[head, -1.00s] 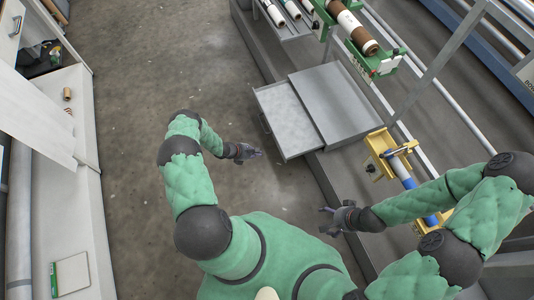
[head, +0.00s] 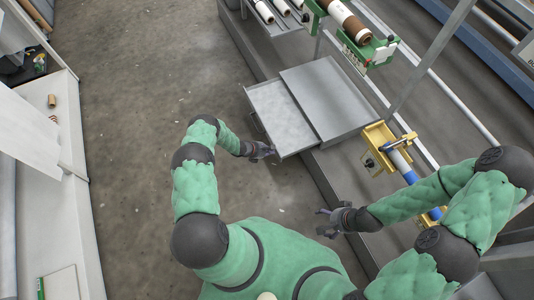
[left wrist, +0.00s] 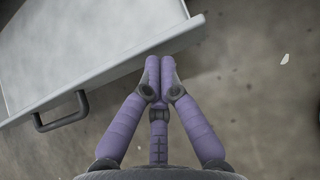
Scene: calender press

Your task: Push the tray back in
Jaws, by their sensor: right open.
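The grey tray (head: 280,117) is pulled partway out of the left side of a flat grey housing (head: 328,97). In the left wrist view the tray (left wrist: 80,45) shows its front face, with a dark bar handle (left wrist: 62,112) on it. My left gripper (head: 270,152) is at the tray's near front corner. In the left wrist view its purple fingers (left wrist: 160,62) are shut together, with nothing between them, beside the front face near its right end. Whether they touch it I cannot tell. My right gripper (head: 323,222) is open and empty, away from the tray.
A yellow bracket (head: 380,143) with a blue roller stands right of the housing. A green bracket (head: 370,52) with a brown roll is behind it. A white bench (head: 45,150) runs along the left. The floor (head: 150,110) between bench and machine is clear.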

